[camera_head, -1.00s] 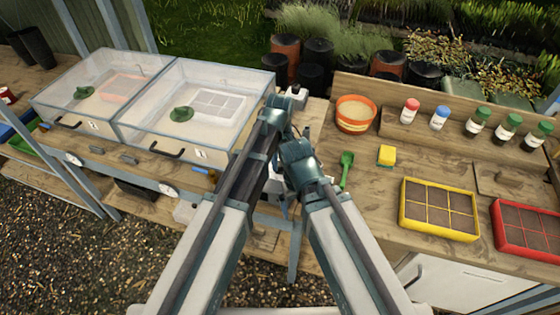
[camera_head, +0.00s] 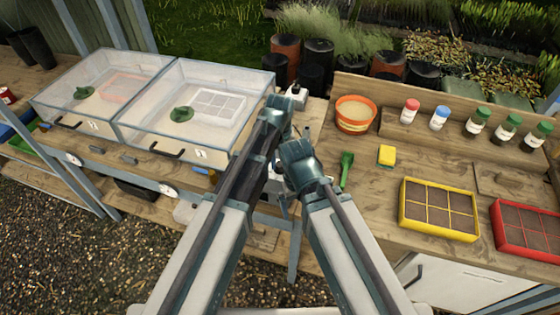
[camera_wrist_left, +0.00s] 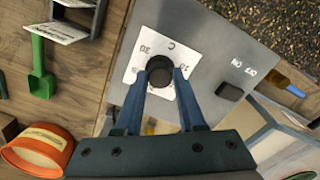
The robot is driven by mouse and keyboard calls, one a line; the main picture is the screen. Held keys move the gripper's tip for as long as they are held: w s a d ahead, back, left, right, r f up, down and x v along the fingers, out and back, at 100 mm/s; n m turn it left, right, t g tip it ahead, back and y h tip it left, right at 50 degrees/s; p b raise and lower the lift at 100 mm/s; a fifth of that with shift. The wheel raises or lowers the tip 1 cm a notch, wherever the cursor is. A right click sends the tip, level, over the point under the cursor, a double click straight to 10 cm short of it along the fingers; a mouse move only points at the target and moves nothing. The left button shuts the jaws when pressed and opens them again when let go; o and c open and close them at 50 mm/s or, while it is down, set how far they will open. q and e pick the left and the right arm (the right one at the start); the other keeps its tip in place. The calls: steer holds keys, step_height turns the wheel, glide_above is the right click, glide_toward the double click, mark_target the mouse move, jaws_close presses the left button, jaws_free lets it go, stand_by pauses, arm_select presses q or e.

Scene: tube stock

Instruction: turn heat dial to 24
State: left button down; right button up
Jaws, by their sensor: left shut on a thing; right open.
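The heat dial is a round black knob (camera_wrist_left: 160,70) on a white square scale plate (camera_wrist_left: 133,72) in the left wrist view. The plate is marked C, with 30 readable; its other numbers are partly covered or too small. I cannot make out where the knob points. My left gripper (camera_wrist_left: 161,77) is shut on the knob, one finger on each side. In the head view my left wrist (camera_head: 277,110) hides the dial. My right wrist (camera_head: 299,160) is lower and to the right; its jaws are mostly hidden behind it, and they are open.
A grey panel (camera_wrist_left: 207,62) carries the dial and a black ON/OFF switch (camera_wrist_left: 229,91). Two clear-lidded propagator boxes (camera_head: 190,105) stand left. Right are an orange pot (camera_head: 355,116), green scoop (camera_head: 346,168), yellow sponge (camera_head: 387,155) and a yellow seed tray (camera_head: 438,209).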

mark_target(280, 164)
arm_select(q)
steer(key=shift+m, duration=1.6)
steer(key=c, duration=0.5)
jaws_free()
step_height(280, 164, up, 14)
steer(key=p, duration=1.3)
steer(key=shift+p, duration=0.4)
steer(key=shift+f, duration=0.2)
step_height(280, 164, down, 13)
steer(key=b, duration=1.3)
steer(key=shift+f, duration=0.15)
